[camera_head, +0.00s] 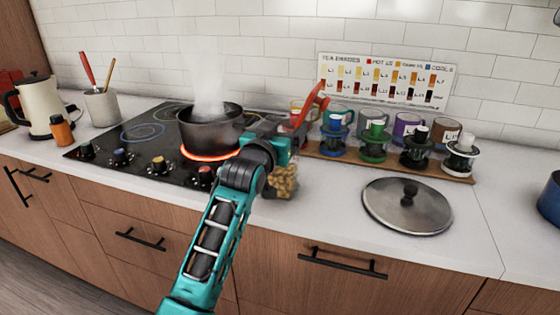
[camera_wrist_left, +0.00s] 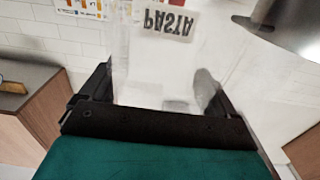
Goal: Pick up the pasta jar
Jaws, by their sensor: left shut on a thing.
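The pasta jar (camera_head: 284,184) is clear, with tan pasta in its lower part. In the head view it shows just below and behind my left gripper (camera_head: 283,148), which hides its upper part. In the left wrist view the jar (camera_wrist_left: 150,62) sits between the two black fingers of my left gripper (camera_wrist_left: 157,90), and its PASTA label appears upside down. The gripper is shut on the jar. I cannot tell whether the jar's base touches the counter. My right gripper is not in view.
A steaming pot (camera_head: 210,128) stands on a glowing burner of the black cooktop (camera_head: 125,150), left of my gripper. Several coloured canisters (camera_head: 374,142) and mugs line the back right. A pot lid (camera_head: 408,212) lies on the right counter.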

